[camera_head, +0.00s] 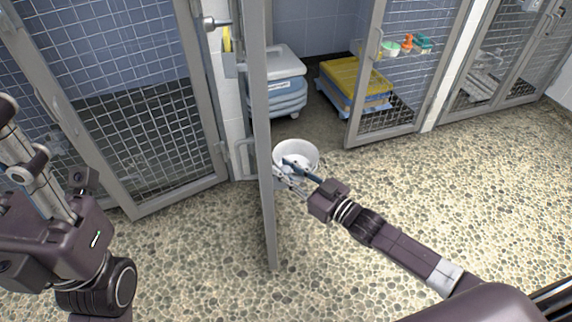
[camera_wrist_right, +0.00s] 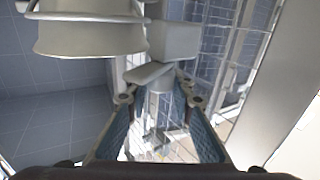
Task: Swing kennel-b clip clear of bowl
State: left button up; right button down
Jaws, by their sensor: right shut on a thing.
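A white bowl (camera_head: 298,154) sits beside the edge of an open mesh door (camera_head: 262,130). In the right wrist view the bowl (camera_wrist_right: 90,38) is at the upper left, with a wire ring around it. A grey clip (camera_wrist_right: 150,75) with a short lever is beside the bowl, below a grey block. My right gripper (camera_head: 284,174) reaches in from the right to just below the bowl. In the wrist view its blue-padded fingers (camera_wrist_right: 159,101) are shut on the clip's lower part; the exact contact is partly hidden. My left arm is at the left edge; its fingertips do not show.
Another mesh door (camera_head: 130,120) stands at left. The pebbled floor (camera_head: 470,170) is open at right.

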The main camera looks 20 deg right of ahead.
dwell(0.3)
jog(key=c, duration=2)
grip_release()
jog(key=shift+o, duration=0.2)
jog(key=shift+s+d, duration=0.2)
jog(key=shift+s, duration=0.2)
jog(key=v, duration=1.1)
jog(key=shift+s, duration=0.15)
